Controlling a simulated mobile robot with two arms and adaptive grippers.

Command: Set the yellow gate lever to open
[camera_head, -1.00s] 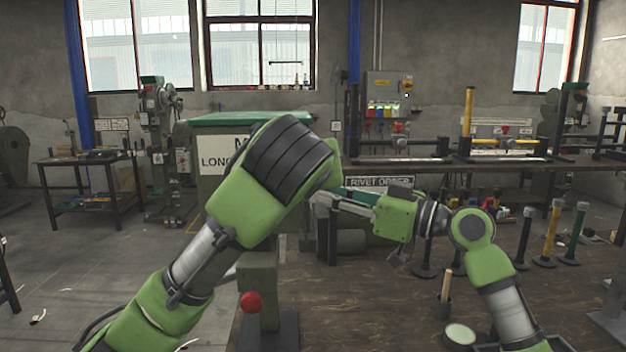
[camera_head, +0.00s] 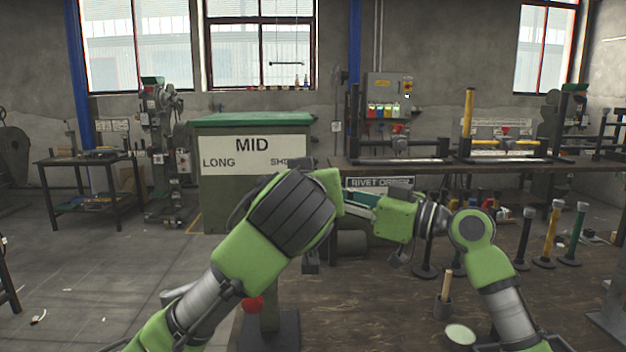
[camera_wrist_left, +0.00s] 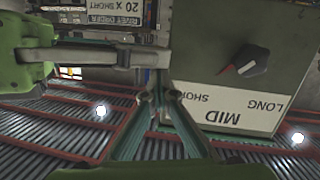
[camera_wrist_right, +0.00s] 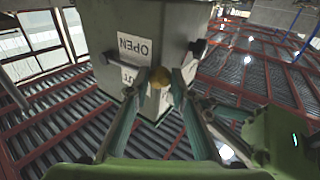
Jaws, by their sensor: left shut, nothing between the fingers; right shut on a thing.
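The yellow ball knob of the gate lever (camera_wrist_right: 160,77) sits between the fingertips of my right gripper (camera_wrist_right: 159,80) in the right wrist view. The gripper is shut on it. On the green-grey housing (camera_wrist_right: 160,25) an upside-down OPEN label (camera_wrist_right: 134,46) shows. A second label (camera_wrist_right: 130,76), partly hidden, lies beside the knob. In the head view my left wrist hides the lever and the right fingertips. My left gripper (camera_wrist_left: 158,96) is shut and empty in the left wrist view, close to the right gripper's arm (camera_wrist_left: 85,54).
A green-topped cabinet (camera_head: 215,190) marked MID, LONG and SHORT stands behind my left arm. Its dial (camera_wrist_left: 245,62) is black and red. A RIVET ORDER sign (camera_head: 378,183) stands to the right.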

